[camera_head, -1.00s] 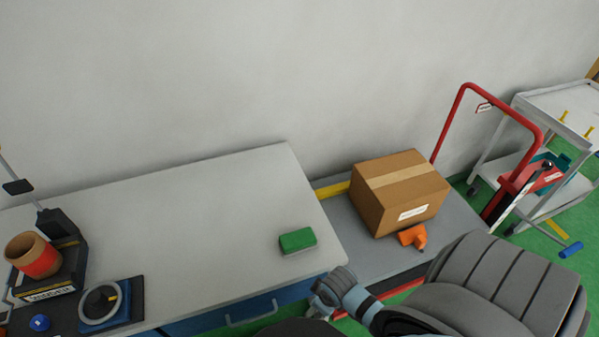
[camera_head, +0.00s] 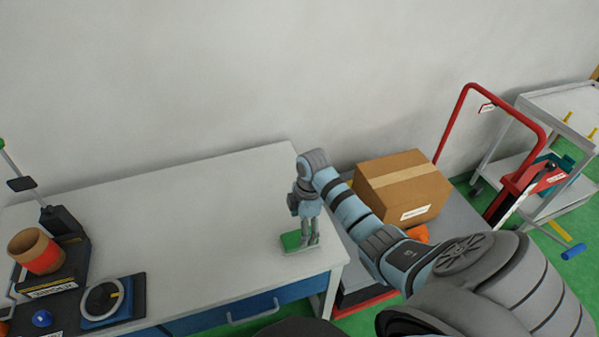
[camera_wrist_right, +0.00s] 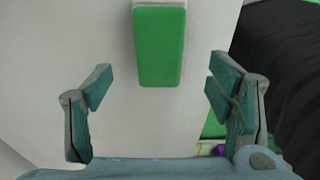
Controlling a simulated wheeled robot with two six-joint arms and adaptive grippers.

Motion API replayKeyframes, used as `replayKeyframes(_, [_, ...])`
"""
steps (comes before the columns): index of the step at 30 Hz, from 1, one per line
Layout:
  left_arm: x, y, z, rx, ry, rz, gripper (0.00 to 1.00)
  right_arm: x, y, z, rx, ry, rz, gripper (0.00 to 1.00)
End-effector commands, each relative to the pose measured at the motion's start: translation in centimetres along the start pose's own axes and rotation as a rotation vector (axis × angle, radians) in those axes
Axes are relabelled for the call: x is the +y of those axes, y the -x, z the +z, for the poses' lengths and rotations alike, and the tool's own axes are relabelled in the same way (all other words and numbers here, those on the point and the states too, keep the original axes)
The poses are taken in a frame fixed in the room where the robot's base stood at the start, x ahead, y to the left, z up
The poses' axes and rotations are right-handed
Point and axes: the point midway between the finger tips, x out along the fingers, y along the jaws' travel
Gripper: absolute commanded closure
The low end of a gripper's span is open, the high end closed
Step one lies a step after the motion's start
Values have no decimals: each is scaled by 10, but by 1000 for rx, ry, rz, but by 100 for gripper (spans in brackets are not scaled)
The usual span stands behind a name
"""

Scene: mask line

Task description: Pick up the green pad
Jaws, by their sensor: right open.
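The green pad (camera_head: 291,241) lies on the table near its right front corner, partly hidden by my right gripper in the head view. In the right wrist view the green pad (camera_wrist_right: 158,45) is at the top middle, with a white part at its upper edge. My right gripper (camera_head: 309,243) points down at the pad from above. In the right wrist view the open fingers of my right gripper (camera_wrist_right: 158,85) stand to the left and right of the pad's line, empty. I cannot tell the height of the fingertips above the table. My left gripper is not in view.
The grey table (camera_head: 180,220) is clear around the pad. To the right, a cardboard box (camera_head: 402,188) and an orange object (camera_head: 418,234) sit on a red-handled cart (camera_head: 500,95).

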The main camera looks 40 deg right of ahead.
Motion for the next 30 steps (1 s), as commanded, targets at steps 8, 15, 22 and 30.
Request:
replayKeyframes(8, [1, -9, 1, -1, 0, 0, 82, -1, -48, 2, 0, -2, -2, 25])
replayKeyframes(15, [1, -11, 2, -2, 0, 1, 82, 0, -60, 2, -1, 0, 2, 25])
replayKeyframes(22, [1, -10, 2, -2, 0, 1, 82, 0, -59, 2, -1, -1, 2, 52])
replayKeyframes(30, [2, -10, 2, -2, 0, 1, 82, 0, -59, 2, -1, -1, 2, 81])
